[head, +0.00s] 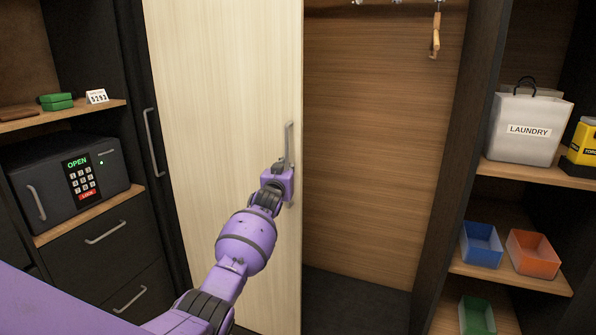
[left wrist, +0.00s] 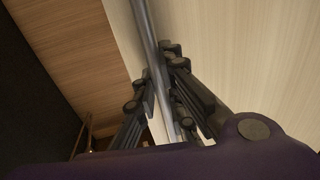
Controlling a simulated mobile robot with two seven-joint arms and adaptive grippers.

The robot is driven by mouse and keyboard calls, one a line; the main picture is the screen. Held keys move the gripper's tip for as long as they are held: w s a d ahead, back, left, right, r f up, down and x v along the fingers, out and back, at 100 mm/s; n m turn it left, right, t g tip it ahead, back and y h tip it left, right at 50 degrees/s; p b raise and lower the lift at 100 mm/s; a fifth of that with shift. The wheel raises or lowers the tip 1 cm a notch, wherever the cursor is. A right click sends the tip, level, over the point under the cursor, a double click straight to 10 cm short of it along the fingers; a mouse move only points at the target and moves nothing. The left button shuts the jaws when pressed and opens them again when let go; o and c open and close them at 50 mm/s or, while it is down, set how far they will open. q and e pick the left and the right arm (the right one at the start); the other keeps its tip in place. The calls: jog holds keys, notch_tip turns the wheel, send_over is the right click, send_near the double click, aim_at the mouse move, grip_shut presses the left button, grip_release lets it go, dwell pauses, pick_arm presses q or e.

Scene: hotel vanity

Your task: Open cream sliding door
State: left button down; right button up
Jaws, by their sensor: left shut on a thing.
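The cream sliding door (head: 225,95) stands in the middle left of the head view. To its right, the wardrobe is open, showing a wood back panel (head: 375,130). The door's upright metal handle (head: 289,142) is near its right edge. My left gripper (head: 283,168) is at the lower part of this handle. In the left wrist view, the handle bar (left wrist: 148,45) runs down between the two dark fingers of my left gripper (left wrist: 165,100), which are shut on it. The door also fills the right of that view (left wrist: 240,45). My right gripper is not in view.
A dark panel with a handle (head: 152,140) is left of the door. A safe (head: 70,170) reading OPEN sits on the left shelf. On the right, shelves hold a laundry bag (head: 528,125), a blue bin (head: 481,245) and an orange bin (head: 533,255). A wooden hanger (head: 435,37) hangs inside the wardrobe.

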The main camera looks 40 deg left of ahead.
pick_arm(q)
jog(key=shift+s+a+f, duration=0.1)
jog(key=shift+a+f, duration=0.05)
jog(key=shift+a, duration=0.2)
jog(key=c, duration=1.8)
grip_release()
jog(key=shift+s, duration=0.1)
jog(key=v, duration=1.2)
